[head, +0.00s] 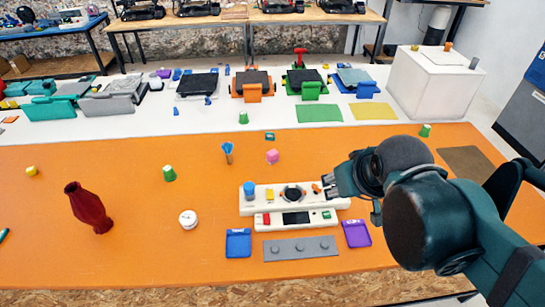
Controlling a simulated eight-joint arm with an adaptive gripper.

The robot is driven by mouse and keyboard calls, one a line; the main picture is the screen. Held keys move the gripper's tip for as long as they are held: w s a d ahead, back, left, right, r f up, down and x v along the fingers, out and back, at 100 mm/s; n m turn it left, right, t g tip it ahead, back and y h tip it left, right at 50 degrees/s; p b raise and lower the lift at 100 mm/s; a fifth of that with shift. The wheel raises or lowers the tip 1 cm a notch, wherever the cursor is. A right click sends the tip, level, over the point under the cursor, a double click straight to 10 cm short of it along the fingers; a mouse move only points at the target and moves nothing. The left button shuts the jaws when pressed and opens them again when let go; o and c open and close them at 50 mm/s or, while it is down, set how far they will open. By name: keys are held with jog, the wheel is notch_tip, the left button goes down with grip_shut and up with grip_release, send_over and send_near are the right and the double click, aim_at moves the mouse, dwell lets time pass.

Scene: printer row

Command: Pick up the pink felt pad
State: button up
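The white device (259,208) stands in front of the pink piece. A blue cup with sticks (228,153) and a small teal piece (270,137) are close to it.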

jog(key=w+a+r+n+g+p, duration=0.1)
jog(key=w+a+r+n+p, duration=0.1)
jog(key=w+n, duration=0.6)
jog(key=n+g+h+p, duration=0.3)
jog(key=n+p, duration=0.3)
jog(key=n, duration=0.9)
send_over(273, 152)
jog(key=s+a, duration=0.2)
notch_tip(273, 152, down, 16)
jog(key=shift+w+a+f+h, duration=0.25)
jog(key=shift+w+f+h, duration=0.05)
jog(key=shift+f, duration=0.2)
jog(key=shift+b+x, duration=0.3)
jog(key=shift+x, duration=1)
